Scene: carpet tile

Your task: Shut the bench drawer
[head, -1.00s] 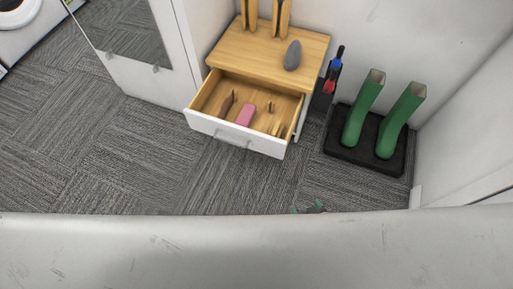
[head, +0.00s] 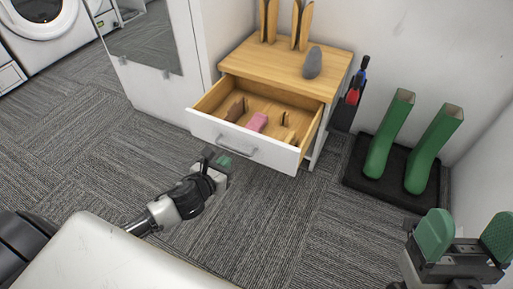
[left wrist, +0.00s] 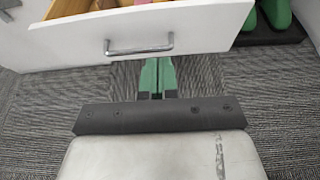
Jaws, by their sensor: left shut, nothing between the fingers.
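The bench drawer (head: 243,143) stands open, pulled out from the wooden-topped bench (head: 285,65). Its white front has a grey bar handle (head: 236,149). The front and handle also show in the left wrist view (left wrist: 185,30). Inside the drawer lie a pink object (head: 257,122) and several brown items. My left gripper (head: 222,161) is in front of the drawer front, low and just below the handle. Its green fingers (left wrist: 158,76) are together and empty; I cannot tell whether they touch the drawer. My right gripper (head: 463,236) is at the lower right, its green fingers spread apart, empty.
Green boots (head: 431,150) stand on a black tray (head: 398,190) to the right of the bench. A grey rounded object (head: 313,63) and wooden pieces (head: 301,25) are on the bench top. A white mirrored cabinet (head: 160,90) adjoins on the left. Carpet before the drawer is clear.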

